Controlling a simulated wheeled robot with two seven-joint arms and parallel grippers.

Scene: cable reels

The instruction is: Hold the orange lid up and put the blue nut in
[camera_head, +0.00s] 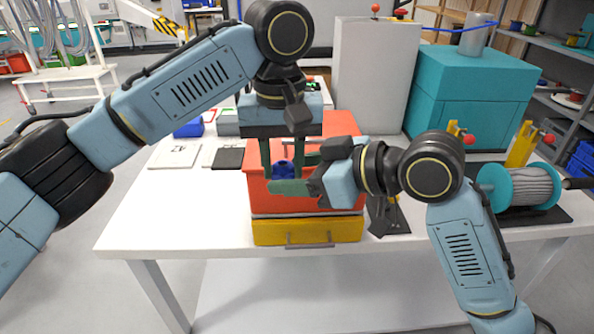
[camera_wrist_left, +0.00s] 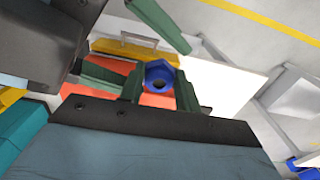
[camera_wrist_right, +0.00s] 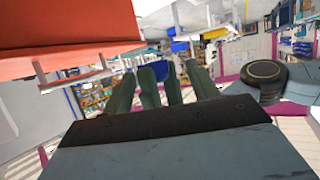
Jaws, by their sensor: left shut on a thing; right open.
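The orange lid (camera_head: 341,123) and the orange box beneath it (camera_head: 262,202) sit above a yellow drawer (camera_head: 310,231) with a grey handle; my arms hide much of the orange, so I cannot tell how far the lid is up. My left gripper (camera_head: 283,172) points down, shut on the blue nut (camera_head: 283,169). The nut shows between its fingertips in the left wrist view (camera_wrist_left: 159,76), over orange. My right gripper (camera_head: 281,172) points left across the box, fingers apart, close to the nut. Whether it touches the lid is unclear. In the right wrist view an orange panel (camera_wrist_right: 60,30) is beside its fingers.
The white table (camera_head: 160,205) has free room at its left front. A cable reel (camera_head: 520,188) stands at the right. A teal box (camera_head: 470,95) and a grey cabinet (camera_head: 372,75) stand behind. Flat pads (camera_head: 176,156) lie at the left.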

